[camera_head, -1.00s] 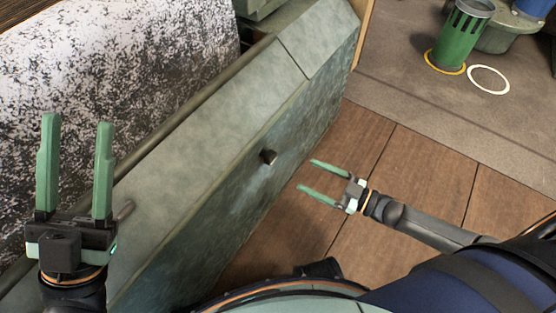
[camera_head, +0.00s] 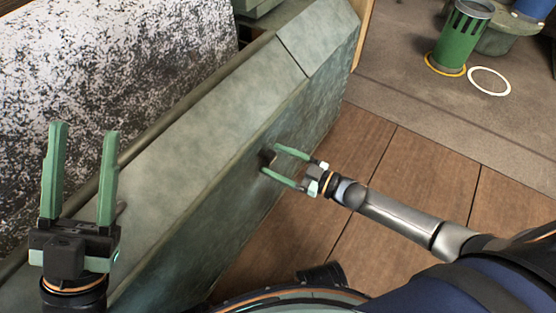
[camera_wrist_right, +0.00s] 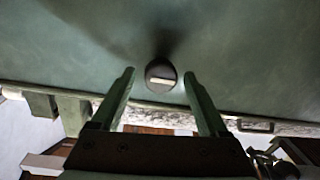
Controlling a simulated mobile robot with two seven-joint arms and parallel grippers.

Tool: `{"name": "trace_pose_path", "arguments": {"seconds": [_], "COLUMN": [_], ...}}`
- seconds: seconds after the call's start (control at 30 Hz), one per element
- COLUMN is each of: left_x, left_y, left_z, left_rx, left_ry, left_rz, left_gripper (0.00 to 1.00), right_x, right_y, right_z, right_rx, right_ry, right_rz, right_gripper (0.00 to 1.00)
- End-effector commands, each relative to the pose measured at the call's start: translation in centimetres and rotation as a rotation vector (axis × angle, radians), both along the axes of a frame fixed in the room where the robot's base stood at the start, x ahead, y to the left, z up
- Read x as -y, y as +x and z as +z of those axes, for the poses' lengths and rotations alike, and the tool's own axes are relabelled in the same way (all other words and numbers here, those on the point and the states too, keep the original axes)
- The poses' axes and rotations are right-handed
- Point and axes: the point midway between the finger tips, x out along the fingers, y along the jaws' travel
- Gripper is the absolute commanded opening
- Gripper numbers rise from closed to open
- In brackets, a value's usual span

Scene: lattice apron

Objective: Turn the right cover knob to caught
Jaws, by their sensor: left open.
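The right cover knob (camera_head: 268,156) is a small dark knob on the front face of the grey-green cover (camera_head: 215,205). In the right wrist view the knob (camera_wrist_right: 161,76) is round, with a pale bar across it lying about level. My right gripper (camera_head: 270,160) is open, its green fingers reaching to either side of the knob. In the wrist view the fingertips (camera_wrist_right: 158,75) flank the knob with gaps on both sides. I cannot tell whether they touch the face. My left gripper (camera_head: 85,130) is open and empty above the cover's left end.
A black-and-white speckled surface (camera_head: 110,80) lies behind the cover's top edge. A green slotted cylinder (camera_head: 464,38) stands at the upper right beside a white ring (camera_head: 489,81).

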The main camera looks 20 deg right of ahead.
Motion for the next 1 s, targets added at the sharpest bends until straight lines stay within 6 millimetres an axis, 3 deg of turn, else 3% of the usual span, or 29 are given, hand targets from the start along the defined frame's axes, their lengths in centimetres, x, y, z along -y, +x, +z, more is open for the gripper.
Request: {"name": "trace_pose_path", "arguments": {"seconds": [0.07, 0.67, 1.0], "left_x": [0.01, 0.02, -0.01], "left_y": [0.00, -0.03, -0.03], "left_z": [0.00, 0.01, 0.23], "left_rx": [0.000, 0.000, 0.000], "left_ry": [-0.001, -0.004, -0.005], "left_rz": [-0.001, -0.001, -0.001], "left_gripper": [0.50, 0.50, 0.50], "right_x": [0.01, 0.02, 0.03], "right_y": [-0.02, -0.05, -0.04], "right_z": [-0.01, -0.03, 0.01], "right_rx": [0.000, 0.000, -0.024], "right_ry": [0.000, 0.000, 0.030], "right_rz": [0.000, 0.000, -0.001], "right_gripper": [0.67, 0.00, 0.00]}}
